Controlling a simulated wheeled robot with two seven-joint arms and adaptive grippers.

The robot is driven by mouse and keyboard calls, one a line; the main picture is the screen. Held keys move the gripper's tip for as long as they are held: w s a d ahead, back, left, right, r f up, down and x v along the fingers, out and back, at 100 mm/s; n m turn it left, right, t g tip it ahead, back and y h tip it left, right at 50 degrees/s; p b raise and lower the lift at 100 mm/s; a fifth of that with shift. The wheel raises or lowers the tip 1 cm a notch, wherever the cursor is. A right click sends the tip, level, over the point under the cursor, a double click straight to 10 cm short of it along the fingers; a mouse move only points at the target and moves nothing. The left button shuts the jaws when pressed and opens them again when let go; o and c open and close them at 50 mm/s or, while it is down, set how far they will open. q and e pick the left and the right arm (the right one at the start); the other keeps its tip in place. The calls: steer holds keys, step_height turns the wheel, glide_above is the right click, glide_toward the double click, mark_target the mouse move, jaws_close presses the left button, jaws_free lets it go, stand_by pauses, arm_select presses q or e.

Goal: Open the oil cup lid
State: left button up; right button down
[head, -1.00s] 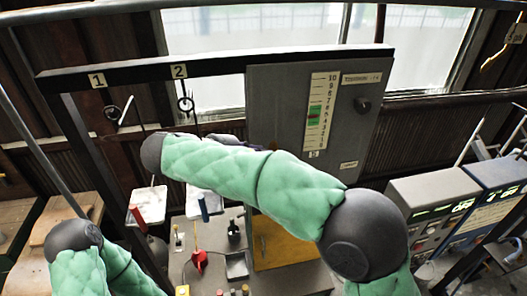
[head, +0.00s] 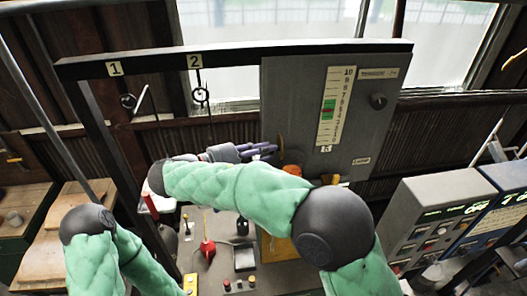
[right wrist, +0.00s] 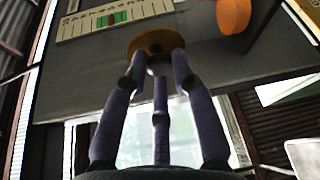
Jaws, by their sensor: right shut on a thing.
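The oil cup lid (right wrist: 150,41) is a round brass-coloured disc against the grey panel in the right wrist view. In the head view it shows edge-on as a thin brown disc (head: 281,145). My right gripper (head: 268,150) has purple-grey fingers reaching right to the lid. In the right wrist view my right gripper (right wrist: 158,62) has its three fingertips closed together at the disc's middle, around a small grey part. An orange round part (right wrist: 234,14) is beside the lid, apart from the fingers. My left gripper is out of view; only its arm shows at lower left.
The grey panel (head: 300,110) carries a numbered scale (head: 336,105) and a black knob (head: 378,101). A black beam (head: 150,65) with labels 1 and 2 runs left of it. Consoles stand at right.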

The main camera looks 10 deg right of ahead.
steer(key=c, duration=1)
jaws_free()
steer(key=shift+w, duration=0.15)
steer(key=shift+r, duration=4.95)
